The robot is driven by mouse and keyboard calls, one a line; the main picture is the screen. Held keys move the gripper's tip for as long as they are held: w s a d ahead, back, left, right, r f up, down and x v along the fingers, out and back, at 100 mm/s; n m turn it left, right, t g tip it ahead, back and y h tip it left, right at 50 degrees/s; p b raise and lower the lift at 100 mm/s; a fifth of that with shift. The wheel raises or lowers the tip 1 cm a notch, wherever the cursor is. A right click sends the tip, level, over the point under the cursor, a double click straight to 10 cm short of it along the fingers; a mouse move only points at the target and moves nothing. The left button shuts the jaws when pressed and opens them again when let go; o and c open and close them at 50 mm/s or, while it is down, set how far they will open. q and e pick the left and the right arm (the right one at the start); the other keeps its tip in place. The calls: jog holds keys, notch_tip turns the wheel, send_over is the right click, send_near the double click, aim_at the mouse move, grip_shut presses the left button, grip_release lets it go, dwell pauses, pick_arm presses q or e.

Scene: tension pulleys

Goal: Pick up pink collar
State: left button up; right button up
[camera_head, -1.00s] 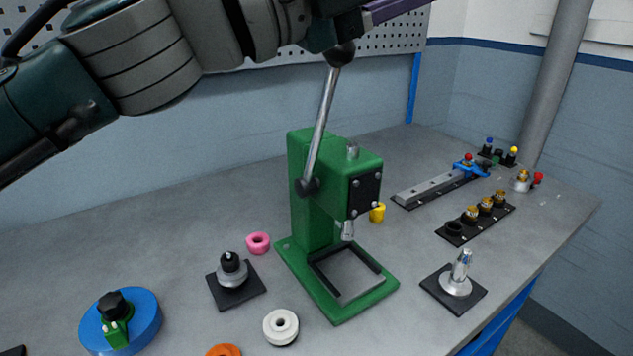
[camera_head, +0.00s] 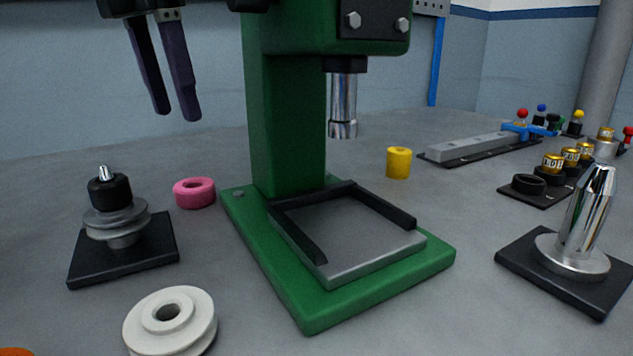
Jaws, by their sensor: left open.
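The pink collar (camera_head: 194,193) is a short ring lying flat on the grey table, left of the green press and behind the pulley stand. My left gripper (camera_head: 178,116) hangs above and slightly left of the collar, fingers pointing down. Its two dark fingers are apart, with nothing between them. It does not touch the collar. My right gripper is not in view.
The green press (camera_head: 285,150) stands close to the collar's right. A grey pulley on a black stand (camera_head: 124,258) is at its front left. A white pulley (camera_head: 170,322) lies in front. A yellow collar (camera_head: 399,162) and a chrome post (camera_head: 585,225) are right.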

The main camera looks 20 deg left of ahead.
pick_arm(q)
send_over(184, 188)
notch_tip(184, 188, down, 4)
jog(key=shift+w+a+f+b, duration=0.1)
jog(key=shift+b, duration=0.2)
jog(key=f, duration=0.3)
jog(key=w+f+b, duration=0.1)
jog(key=f, duration=0.1)
jog(key=shift+f, duration=0.35)
grip_shut()
jog(key=shift+r, duration=0.1)
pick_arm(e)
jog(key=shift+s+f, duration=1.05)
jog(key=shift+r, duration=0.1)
